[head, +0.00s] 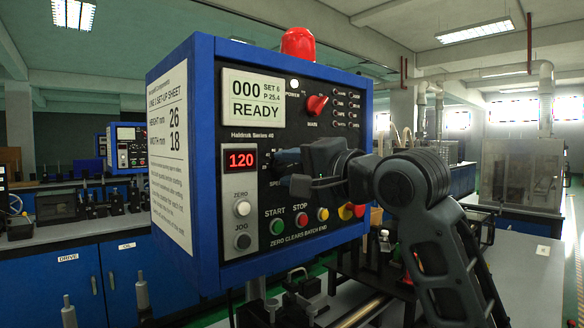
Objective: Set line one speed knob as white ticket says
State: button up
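A blue control box (205,150) fills the middle of the head view. A red display (241,160) on its front reads 120. The partly covered word "SPE" shows beside my gripper (283,172), so the speed knob is hidden behind the gripper. My gripper is up against the panel there; I cannot tell whether its fingers touch or hold the knob. A white sheet (170,150) on the box's left side reads "LINE 1 SET-UP SHEET", height mm 26, width mm 18. Its smaller text is too small to read.
An upper display (253,98) reads 000, SET 6, P 25.4, READY. A red pointer knob (317,105) is above my gripper. ZERO (242,208), JOG (243,241), green START (278,227) and red STOP (302,220) buttons lie close below. A red beacon (298,44) tops the box.

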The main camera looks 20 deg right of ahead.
jog(key=shift+c, duration=0.2)
grip_shut()
jog(key=shift+n, duration=0.4)
jog(key=shift+f+n, duration=0.1)
jog(key=shift+n, duration=2.4)
jog(key=shift+o, duration=0.2)
grip_release()
jog(key=shift+s, duration=0.1)
